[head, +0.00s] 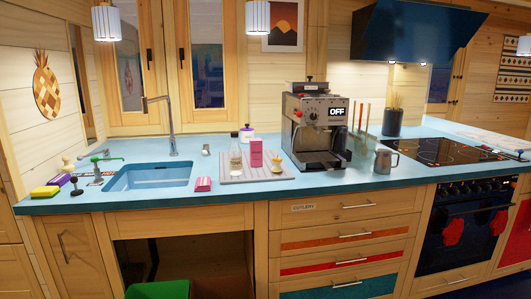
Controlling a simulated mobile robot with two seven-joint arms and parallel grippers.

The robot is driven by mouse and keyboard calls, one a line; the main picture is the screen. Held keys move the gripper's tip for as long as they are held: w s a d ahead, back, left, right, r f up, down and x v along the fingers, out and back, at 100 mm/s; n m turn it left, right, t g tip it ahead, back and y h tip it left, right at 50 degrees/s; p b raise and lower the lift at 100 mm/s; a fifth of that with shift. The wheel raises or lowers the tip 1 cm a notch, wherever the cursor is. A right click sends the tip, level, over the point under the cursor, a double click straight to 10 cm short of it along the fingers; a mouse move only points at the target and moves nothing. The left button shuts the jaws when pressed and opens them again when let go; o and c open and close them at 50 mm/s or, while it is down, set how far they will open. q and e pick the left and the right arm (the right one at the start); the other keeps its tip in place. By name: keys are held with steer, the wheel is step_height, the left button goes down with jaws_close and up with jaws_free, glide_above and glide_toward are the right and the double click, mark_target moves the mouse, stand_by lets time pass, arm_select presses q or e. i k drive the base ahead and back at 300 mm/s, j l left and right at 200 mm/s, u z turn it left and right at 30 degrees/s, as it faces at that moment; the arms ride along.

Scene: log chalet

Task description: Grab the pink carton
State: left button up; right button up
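A pink carton (256,153) stands upright on a grey ribbed mat (238,177) on the blue counter, between the sink and the coffee machine. A glass bottle (235,158) stands close to its left. A small pinkish item with a yellow top (277,163) is to its right. A lower pink and white packet (203,184) lies at the counter's front, left of the mat. Neither of my grippers is in view.
The coffee machine (312,130) stands right of the mat, with a metal jug (385,161) beyond it. The sink (150,175) and tall tap (172,127) are on the left. A lidded white jar (246,134) is behind the carton. Bare counter (228,192) lies in front of the mat.

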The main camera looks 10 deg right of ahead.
mark_target(256, 144)
steer(key=i+l, duration=0.15)
steer(key=l, duration=0.25)
steer(key=i+l, duration=0.2)
steer(key=l, duration=0.15)
steer(key=i+l+z, duration=0.1)
steer(key=l, duration=0.3)
steer(key=i+l, duration=0.2)
steer(key=l, duration=0.15)
steer(key=i+l, duration=0.2)
steer(key=l, duration=0.2)
steer(key=i+l, duration=0.15)
steer(key=l, duration=0.2)
steer(key=z, duration=0.05)
